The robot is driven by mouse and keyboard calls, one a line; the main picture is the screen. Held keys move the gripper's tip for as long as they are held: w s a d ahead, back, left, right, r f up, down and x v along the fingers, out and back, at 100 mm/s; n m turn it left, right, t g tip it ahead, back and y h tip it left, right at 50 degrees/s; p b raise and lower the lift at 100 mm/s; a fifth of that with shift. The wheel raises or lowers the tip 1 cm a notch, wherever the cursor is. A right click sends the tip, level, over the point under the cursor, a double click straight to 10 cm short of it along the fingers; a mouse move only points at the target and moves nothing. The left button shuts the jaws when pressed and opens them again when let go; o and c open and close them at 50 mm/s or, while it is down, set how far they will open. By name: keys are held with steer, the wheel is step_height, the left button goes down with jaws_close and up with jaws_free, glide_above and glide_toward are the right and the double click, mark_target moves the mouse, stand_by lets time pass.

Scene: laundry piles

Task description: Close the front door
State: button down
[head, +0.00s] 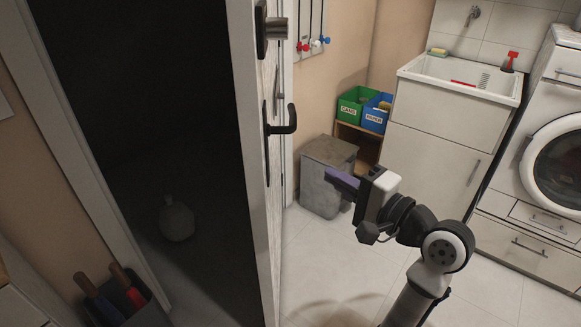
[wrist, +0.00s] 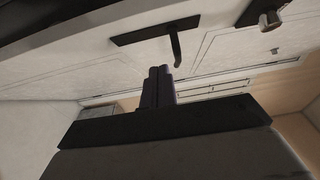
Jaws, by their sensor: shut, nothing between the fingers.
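The front door (head: 252,165) stands open in the head view, seen nearly edge-on, with a dark opening to its left. A black lever handle (head: 284,122) and a round lock knob (head: 276,28) sit on its right-hand side. My gripper (head: 334,177) is shut and empty, to the right of the door and below the handle level in the picture, apart from the door. In the wrist view the pale door panel (wrist: 225,55) fills the upper part, with the handle (wrist: 176,48) just beyond my shut fingertips (wrist: 160,72). Contact with the handle is not visible.
A grey bin (head: 325,180) and a shelf with green (head: 352,106) and blue (head: 375,117) boxes stand behind my gripper. A sink cabinet (head: 430,150) and washing machine (head: 555,165) are at right. A container with handled tools (head: 120,300) stands left. Tiled floor is clear around my arm.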

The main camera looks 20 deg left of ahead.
steer(key=shift+f, duration=0.25)
steer(key=p, duration=0.2)
glide_toward(264, 151)
steer(key=w+a, duration=0.2)
steer(key=w, duration=0.3)
steer(key=a, duration=0.1)
steer(key=s+a, duration=0.1)
steer(key=shift+a+f+g, duration=0.25)
steer(key=shift+a+g, duration=0.05)
steer(key=shift+a, duration=0.1)
steer(key=shift+s+a, duration=0.1)
steer(key=shift+a, duration=0.2)
steer(key=shift+a, duration=0.15)
